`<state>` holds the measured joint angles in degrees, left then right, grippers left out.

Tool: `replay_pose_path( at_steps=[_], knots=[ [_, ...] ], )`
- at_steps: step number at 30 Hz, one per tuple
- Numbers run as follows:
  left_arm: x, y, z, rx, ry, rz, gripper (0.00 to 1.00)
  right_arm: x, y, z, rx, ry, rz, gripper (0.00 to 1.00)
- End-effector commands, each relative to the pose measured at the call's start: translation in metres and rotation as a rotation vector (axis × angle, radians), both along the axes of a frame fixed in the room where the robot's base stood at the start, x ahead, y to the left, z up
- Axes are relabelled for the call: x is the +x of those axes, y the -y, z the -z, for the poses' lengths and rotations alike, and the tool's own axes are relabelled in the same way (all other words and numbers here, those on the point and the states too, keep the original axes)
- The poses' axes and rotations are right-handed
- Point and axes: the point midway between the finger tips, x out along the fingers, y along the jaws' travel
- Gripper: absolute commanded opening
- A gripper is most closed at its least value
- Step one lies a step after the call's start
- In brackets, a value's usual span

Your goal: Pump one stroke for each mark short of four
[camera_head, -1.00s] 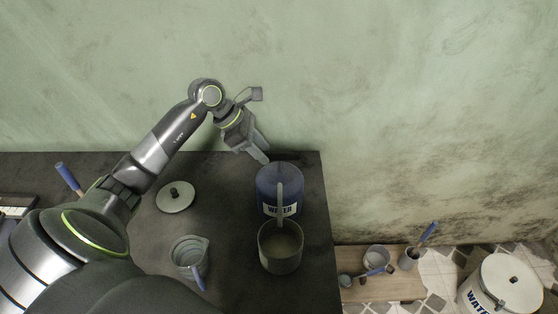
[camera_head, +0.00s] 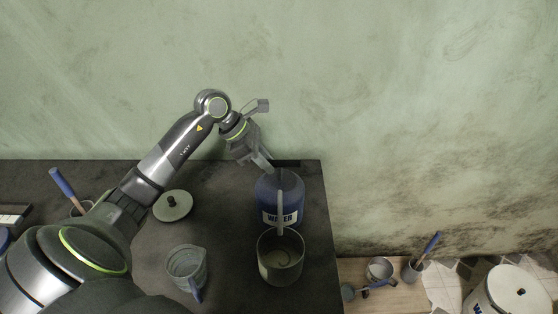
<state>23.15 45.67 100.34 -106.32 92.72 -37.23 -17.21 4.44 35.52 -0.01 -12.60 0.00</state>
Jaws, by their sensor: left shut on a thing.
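A blue dispenser marked WATER (camera_head: 291,190) stands near the right end of the dark counter. Its grey spout (camera_head: 280,208) reaches forward over a grey open pot (camera_head: 281,276). A faint curved mark shows inside the pot, but I cannot read any level marks. My left gripper (camera_head: 265,163) comes down at the back left of the dispenser's top, fingers together. It is shut on what seems to be the pump's top part, mostly hidden by the fingers. My right gripper is out of view.
A grey jug with a blue handle (camera_head: 186,265) and a round lid with a knob (camera_head: 173,206) sit left of the pot. A blue-handled tool (camera_head: 62,182) stands at far left. Lower right, a wooden shelf (camera_head: 400,299) holds small vessels beside a white lidded bin (camera_head: 506,295).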

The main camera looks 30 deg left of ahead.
Motion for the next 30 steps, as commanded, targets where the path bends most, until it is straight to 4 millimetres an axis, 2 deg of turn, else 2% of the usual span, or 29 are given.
replay_pose_path(
  at_steps=[8,25,30],
  knots=[
    [0.000,0.000,-0.002,0.000,0.001,-0.001,0.00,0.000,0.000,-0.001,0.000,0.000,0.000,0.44],
    [0.000,0.000,-0.040,0.002,0.004,0.001,0.00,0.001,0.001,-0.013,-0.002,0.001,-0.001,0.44],
    [0.000,0.000,-0.040,0.000,0.002,0.001,0.00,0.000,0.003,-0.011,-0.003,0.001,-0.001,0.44]
  ],
)
